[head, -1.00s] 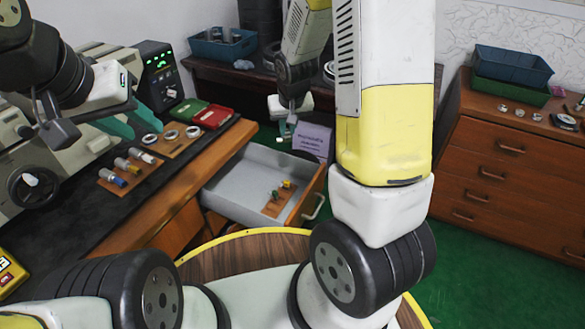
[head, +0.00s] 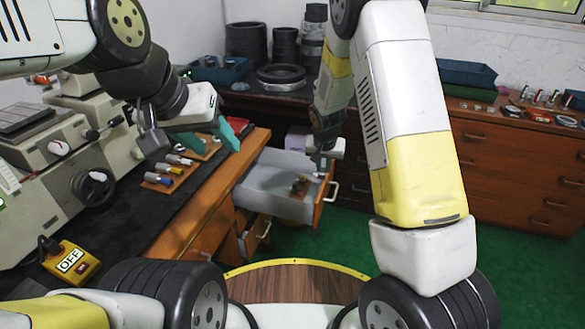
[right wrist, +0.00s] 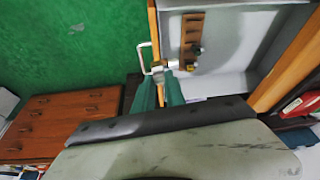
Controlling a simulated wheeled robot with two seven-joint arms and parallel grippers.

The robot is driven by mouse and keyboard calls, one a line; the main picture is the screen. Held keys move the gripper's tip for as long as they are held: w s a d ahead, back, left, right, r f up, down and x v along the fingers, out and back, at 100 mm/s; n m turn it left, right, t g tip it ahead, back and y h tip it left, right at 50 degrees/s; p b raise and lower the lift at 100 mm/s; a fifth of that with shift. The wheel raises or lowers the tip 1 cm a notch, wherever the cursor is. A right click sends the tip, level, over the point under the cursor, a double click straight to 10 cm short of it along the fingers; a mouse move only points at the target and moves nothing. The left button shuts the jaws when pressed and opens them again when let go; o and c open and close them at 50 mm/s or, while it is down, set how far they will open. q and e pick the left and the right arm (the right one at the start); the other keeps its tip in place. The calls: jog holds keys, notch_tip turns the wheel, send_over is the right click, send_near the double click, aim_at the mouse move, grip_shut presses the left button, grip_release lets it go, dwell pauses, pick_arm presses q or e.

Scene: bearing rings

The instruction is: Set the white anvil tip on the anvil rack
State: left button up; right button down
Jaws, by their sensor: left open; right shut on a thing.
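My right gripper (head: 322,162) is low over the front right part of the open drawer (head: 270,190). In the right wrist view its green fingers (right wrist: 166,88) are shut on a small pale piece (right wrist: 163,68), which looks like the white anvil tip; the fingers partly hide it. A brown wooden rack with holes, apparently the anvil rack (right wrist: 190,26), lies in the drawer beside the fingertips and carries dark and yellowish tips at its near end. The rack also shows in the head view (head: 300,186). My left gripper (head: 200,138) is open and empty above the bench.
The drawer's front panel (head: 326,196) and handle are close to the right gripper. An OFF switch box (head: 72,262) is at lower left. A brown cabinet (head: 520,170) stands right.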

jog(key=shift+m+h, duration=0.4)
jog(key=shift+m, duration=0.4)
jog(key=shift+w+a+f, duration=0.75)
jog(key=shift+a+f, duration=0.8)
jog(key=shift+f, duration=1.1)
jog(key=shift+w+a+f, duration=0.7)
jog(key=shift+a+f, duration=0.8)
jog(key=shift+f, duration=1.2)
jog(key=shift+w+a+f, duration=0.75)
jog(key=shift+a+f, duration=0.8)
jog(key=shift+f, duration=1.1)
jog(key=shift+s+f, duration=0.1)
jog(key=shift+f, duration=0.25)
jog(key=c, duration=1.3)
grip_release()
notch_tip(320, 180, up, 8)
jog(key=shift+r, duration=0.25)
